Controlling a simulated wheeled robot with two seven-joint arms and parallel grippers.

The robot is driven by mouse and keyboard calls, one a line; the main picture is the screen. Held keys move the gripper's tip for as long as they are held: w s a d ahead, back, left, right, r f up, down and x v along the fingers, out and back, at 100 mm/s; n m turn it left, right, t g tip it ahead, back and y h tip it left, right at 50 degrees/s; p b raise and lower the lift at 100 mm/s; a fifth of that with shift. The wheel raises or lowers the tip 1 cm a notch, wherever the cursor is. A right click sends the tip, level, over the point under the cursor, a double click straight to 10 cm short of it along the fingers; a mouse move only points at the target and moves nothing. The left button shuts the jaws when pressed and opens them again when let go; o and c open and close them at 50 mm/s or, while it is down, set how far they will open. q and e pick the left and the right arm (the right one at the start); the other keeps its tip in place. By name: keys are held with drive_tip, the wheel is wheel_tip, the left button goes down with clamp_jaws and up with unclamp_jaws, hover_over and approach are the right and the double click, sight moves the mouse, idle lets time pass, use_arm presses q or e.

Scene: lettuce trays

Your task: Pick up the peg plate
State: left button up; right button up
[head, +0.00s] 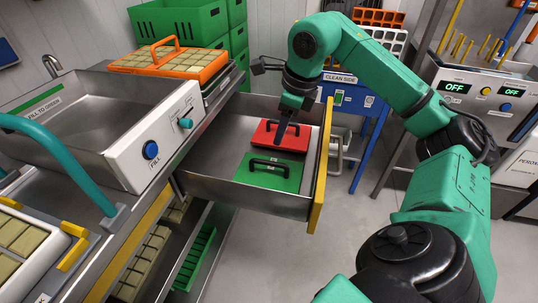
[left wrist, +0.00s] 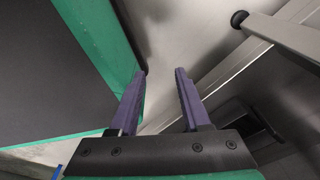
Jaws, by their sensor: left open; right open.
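Two flat plates with black bar handles lie side by side in an open steel drawer (head: 210,188): a red plate (head: 297,143) behind and a green plate (head: 256,180) in front. Nothing seen here tells me which is the peg plate; no pegs show on either. My right gripper (head: 281,136) points down at the red plate's handle and hides part of it. It is open, but whether its fingers touch the handle is unclear. My left gripper (left wrist: 160,73) shows only in the left wrist view, open, with nothing between its fingers.
The drawer's yellow front edge (head: 321,165) faces right, towards clear floor. A steel sink counter with a control panel (head: 165,140) stands left. Green crates (head: 178,22) stand behind, and a blue "clean side" stand (head: 360,93) is beyond the drawer.

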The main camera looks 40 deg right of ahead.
sight(269, 162)
drive_tip(key=x, duration=0.4)
drive_tip(key=a+b+x, duration=0.1)
drive_tip(key=x, duration=0.3)
drive_tip(key=s+b+x, duration=0.1)
drive_tip(key=x, duration=0.4)
drive_tip(key=shift+a+f, duration=0.1)
drive_tip(key=shift+a, duration=0.25)
drive_tip(key=shift+w+d+f, duration=0.1)
drive_tip(key=shift+w+f, duration=0.05)
use_arm(q)
drive_tip(key=w, duration=0.2)
drive_tip(key=shift+w+a+r, duration=0.15)
drive_tip(key=shift+w+a, duration=0.2)
use_arm(e)
clamp_jaws()
